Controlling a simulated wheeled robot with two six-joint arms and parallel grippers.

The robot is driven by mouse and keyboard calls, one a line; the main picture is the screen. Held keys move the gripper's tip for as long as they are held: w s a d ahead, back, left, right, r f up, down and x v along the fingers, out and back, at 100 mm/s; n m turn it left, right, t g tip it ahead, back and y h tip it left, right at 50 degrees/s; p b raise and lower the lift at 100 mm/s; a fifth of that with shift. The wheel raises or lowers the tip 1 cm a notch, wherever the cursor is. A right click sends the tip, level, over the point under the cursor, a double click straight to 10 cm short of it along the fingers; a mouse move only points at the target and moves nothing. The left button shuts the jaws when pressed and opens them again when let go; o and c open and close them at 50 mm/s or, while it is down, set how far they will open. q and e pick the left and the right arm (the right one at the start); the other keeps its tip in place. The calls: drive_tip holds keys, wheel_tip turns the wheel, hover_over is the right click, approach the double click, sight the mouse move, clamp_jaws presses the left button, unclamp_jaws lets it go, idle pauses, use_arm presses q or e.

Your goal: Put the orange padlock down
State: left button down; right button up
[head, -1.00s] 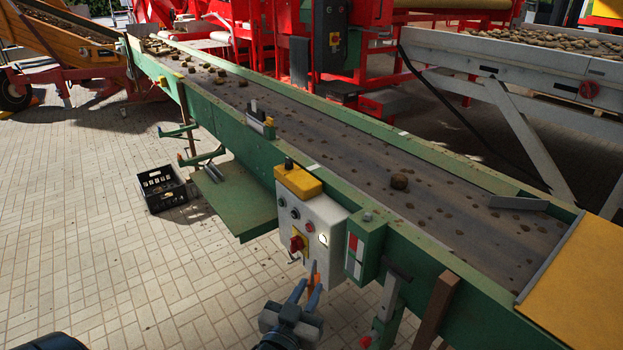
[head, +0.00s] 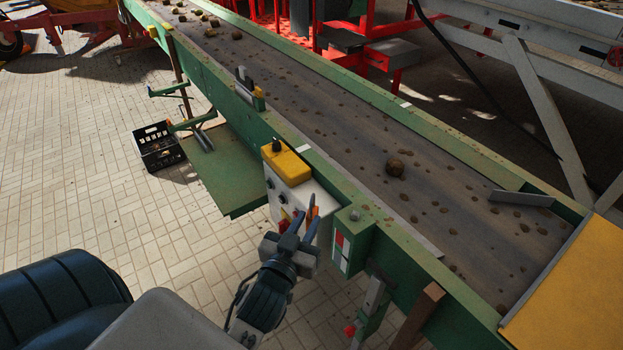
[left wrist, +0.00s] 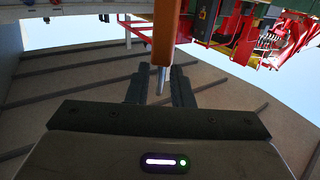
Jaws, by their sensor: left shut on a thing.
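The orange padlock (head: 313,208) is small and mostly hidden in the head view, between the finger ends of my left gripper (head: 304,219). In the left wrist view the padlock's orange body (left wrist: 163,35) stands beyond the finger ends, with a thin grey metal part running down from it between the dark fingers of the left gripper (left wrist: 159,78). The gripper is shut on the padlock. It is in front of the white control box (head: 306,196) on the side of the green conveyor. My right gripper is not in view.
The control box has a yellow top (head: 287,166) and a red knob. A green shelf (head: 223,180) juts from the conveyor (head: 330,140) on the left. A black crate (head: 158,148) stands on the paved floor.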

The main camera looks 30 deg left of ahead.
use_arm(q)
drive_tip(key=shift+w+a+f+p, duration=0.5)
drive_tip(key=shift+w+a+f, duration=0.4)
drive_tip(key=shift+w, duration=1.25)
drive_tip(key=shift+w+a+f+p, duration=0.45)
drive_tip(key=shift+w+a+f, duration=0.4)
drive_tip(key=shift+w, duration=1.25)
drive_tip(key=shift+w+a+f+p, duration=0.6)
drive_tip(key=shift+w+a, duration=0.45)
drive_tip(key=shift+w, duration=1.1)
drive_tip(key=shift+f, duration=0.15)
drive_tip(key=c, duration=1.3)
unclamp_jaws()
